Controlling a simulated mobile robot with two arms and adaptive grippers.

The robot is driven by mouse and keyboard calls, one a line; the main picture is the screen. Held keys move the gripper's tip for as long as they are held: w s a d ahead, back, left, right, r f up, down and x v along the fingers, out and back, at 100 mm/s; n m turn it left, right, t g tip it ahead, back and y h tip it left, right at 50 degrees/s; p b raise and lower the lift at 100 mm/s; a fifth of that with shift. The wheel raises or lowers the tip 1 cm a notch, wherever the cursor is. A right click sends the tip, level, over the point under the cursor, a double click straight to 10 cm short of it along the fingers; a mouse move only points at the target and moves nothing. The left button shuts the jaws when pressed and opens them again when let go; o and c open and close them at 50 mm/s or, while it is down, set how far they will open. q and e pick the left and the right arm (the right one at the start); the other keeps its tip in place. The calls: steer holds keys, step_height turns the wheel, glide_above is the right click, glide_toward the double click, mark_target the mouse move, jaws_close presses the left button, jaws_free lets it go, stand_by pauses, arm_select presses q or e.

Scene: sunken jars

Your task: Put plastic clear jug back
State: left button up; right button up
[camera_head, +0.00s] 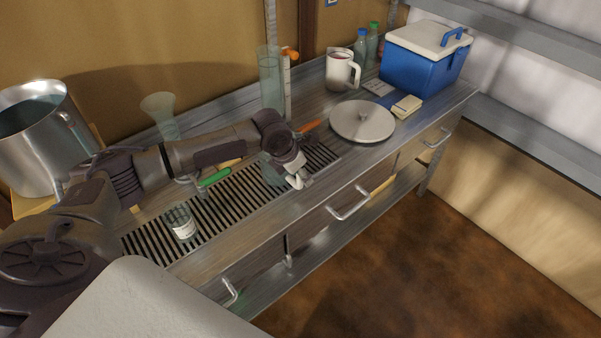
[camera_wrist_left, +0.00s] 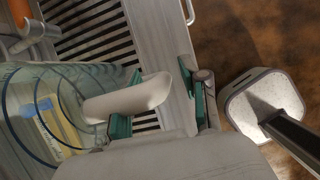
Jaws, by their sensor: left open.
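The clear plastic jug (camera_wrist_left: 60,115) fills the left of the left wrist view. It is see-through with dark blue bands and a white handle (camera_wrist_left: 135,98). In the head view the jug (camera_head: 271,174) shows only in part behind my left gripper (camera_head: 294,172), over the slatted drain. In the wrist view my left gripper (camera_wrist_left: 158,110) is open, with its teal finger pads apart. The handle's free end lies between the fingers, nearer one of them; I cannot tell whether they touch. My right gripper is not in view.
A slatted drain (camera_head: 215,208) holds a small labelled glass jar (camera_head: 181,222). A big metal pot (camera_head: 38,135), a glass flask (camera_head: 161,112) and a tall cylinder (camera_head: 270,80) stand along the back. A round lid (camera_head: 362,121), white pitcher (camera_head: 340,72) and blue cooler (camera_head: 420,60) are right.

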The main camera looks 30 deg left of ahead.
arm_select(q)
steer(key=b+v, duration=0.1)
steer(key=v, duration=1.1)
